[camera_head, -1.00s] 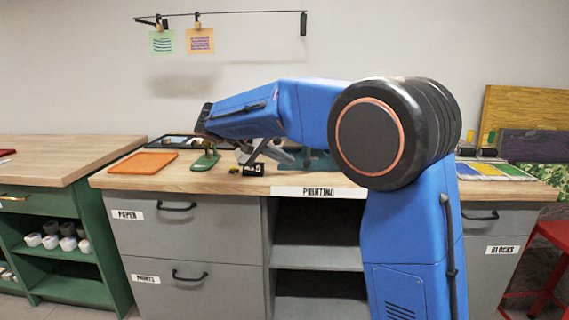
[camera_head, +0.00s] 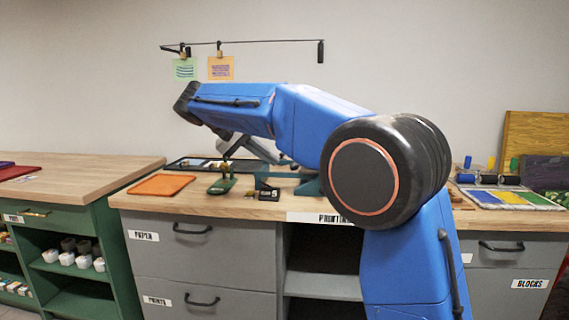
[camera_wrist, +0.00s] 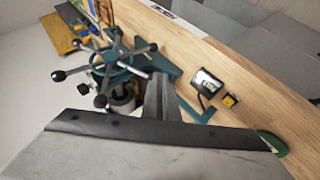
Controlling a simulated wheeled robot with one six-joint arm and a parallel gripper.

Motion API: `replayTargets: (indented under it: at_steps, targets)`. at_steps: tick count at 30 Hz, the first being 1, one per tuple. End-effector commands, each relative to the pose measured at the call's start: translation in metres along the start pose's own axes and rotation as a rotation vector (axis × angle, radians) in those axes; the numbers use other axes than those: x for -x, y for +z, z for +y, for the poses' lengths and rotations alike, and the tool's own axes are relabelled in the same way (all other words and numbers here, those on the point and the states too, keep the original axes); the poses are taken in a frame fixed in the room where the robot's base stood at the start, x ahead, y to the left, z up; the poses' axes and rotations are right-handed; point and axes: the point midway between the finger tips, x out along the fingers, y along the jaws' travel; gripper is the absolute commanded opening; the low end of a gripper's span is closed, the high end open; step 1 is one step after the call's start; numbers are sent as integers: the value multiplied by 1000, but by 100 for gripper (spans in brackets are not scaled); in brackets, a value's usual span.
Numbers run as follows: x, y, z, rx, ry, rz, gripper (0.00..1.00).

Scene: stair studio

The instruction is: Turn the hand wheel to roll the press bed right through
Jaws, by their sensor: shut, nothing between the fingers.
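In the head view, parts of the press's teal frame (camera_head: 268,181) show below my arm. The wheel cannot be made out there. The press bed is not clearly visible.
A black sign (camera_head: 267,195) stands at the counter's front edge. A green stand (camera_head: 221,186) and an orange tray (camera_head: 162,185) lie to its left, with a dark tray behind. The counter's front strip (camera_head: 235,209) is mostly bare.

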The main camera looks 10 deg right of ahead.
Motion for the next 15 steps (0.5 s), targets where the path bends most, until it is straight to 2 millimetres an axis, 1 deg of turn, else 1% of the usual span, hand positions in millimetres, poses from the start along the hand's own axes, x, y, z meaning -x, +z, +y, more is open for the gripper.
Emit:
replayTargets:
  at_steps: [1,3,6,9,12,15]
  targets:
    - [13,-8,9,-25,-40,1,0]
    - [30,-17,20,-54,-95,2,0]
    - [51,-26,35,-83,-166,3,0]
    - [65,-32,45,-103,-213,8,0]
    - [71,-35,50,-111,-235,10,0]
    - [67,-35,50,-111,-240,9,0]
